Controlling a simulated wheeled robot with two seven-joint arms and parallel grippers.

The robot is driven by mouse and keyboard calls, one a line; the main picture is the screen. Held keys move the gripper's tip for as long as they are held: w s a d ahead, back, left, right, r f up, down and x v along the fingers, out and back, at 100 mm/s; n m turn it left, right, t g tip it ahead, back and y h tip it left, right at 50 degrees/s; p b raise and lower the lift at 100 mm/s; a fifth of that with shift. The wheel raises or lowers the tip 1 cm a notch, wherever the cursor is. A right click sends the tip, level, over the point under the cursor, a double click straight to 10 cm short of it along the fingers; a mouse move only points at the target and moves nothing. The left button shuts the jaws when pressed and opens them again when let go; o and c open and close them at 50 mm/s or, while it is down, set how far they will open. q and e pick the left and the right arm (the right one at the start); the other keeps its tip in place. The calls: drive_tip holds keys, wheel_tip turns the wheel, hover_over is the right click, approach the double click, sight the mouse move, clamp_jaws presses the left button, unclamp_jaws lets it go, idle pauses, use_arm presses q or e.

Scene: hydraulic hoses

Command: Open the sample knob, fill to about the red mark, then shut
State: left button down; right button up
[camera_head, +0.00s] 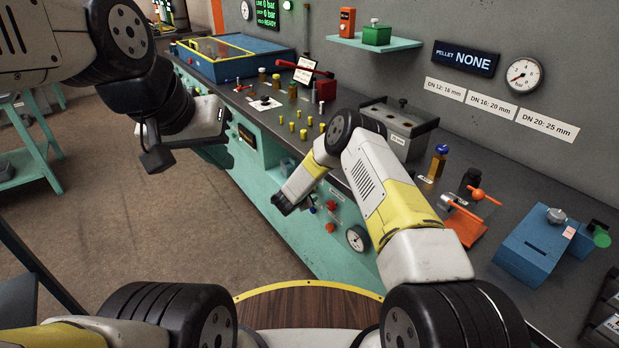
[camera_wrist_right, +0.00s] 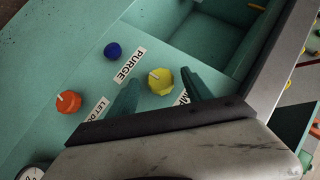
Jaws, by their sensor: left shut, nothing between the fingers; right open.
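A yellow faceted knob (camera_wrist_right: 160,81) with a light pointer line sits on the teal panel in the right wrist view. The label beside it is partly covered. My right gripper (camera_wrist_right: 160,88) is open, with one teal finger on each side of the knob; I cannot tell whether they touch it. In the head view my right gripper (camera_head: 283,203) is at the teal cabinet front, and the arm hides the yellow knob. My left gripper (camera_head: 221,116) is shut and empty, in front of the cabinet at the left. No red fill mark can be made out.
A blue knob (camera_wrist_right: 113,50) by a PURGE label and an orange knob (camera_wrist_right: 68,102) are beside the yellow one. A teal recess (camera_wrist_right: 212,42) opens next to it. A gauge (camera_head: 357,238) sits on the cabinet front. The bench top holds a grey block (camera_head: 397,130) and several fittings.

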drive_tip(key=v, duration=0.7)
drive_tip(key=w+a+r+n+y, duration=0.1)
drive_tip(key=w+r+n+y, duration=0.1)
drive_tip(key=r, duration=0.7)
drive_tip(key=w+r+n+y, duration=0.2)
drive_tip(key=r, duration=0.7)
drive_tip(key=s+d+r+n+y, duration=0.15)
drive_tip(key=s+r, duration=0.25)
drive_tip(key=r, duration=0.4)
drive_tip(key=s+r+n+y, duration=0.2)
drive_tip(key=s+r+n, duration=0.1)
drive_tip(key=r, duration=0.4)
drive_tip(key=s+d+r+n+g, duration=0.1)
drive_tip(key=s+d+r+n, duration=0.2)
drive_tip(key=s, duration=0.6)
drive_tip(key=s+d+r+n+g, duration=0.1)
drive_tip(key=s+d+r, duration=0.3)
drive_tip(key=s, duration=0.4)
drive_tip(key=s+d+r+n+g, duration=0.2)
drive_tip(key=s+d+r, duration=0.15)
drive_tip(key=s, duration=0.55)
drive_tip(key=s+d+f+g+h, duration=0.1)
drive_tip(key=s+d, duration=0.4)
drive_tip(key=s, duration=0.6)
drive_tip(key=shift+s+f+n, duration=0.3)
drive_tip(key=shift+f+n, duration=0.05)
drive_tip(key=shift+f, duration=0.3)
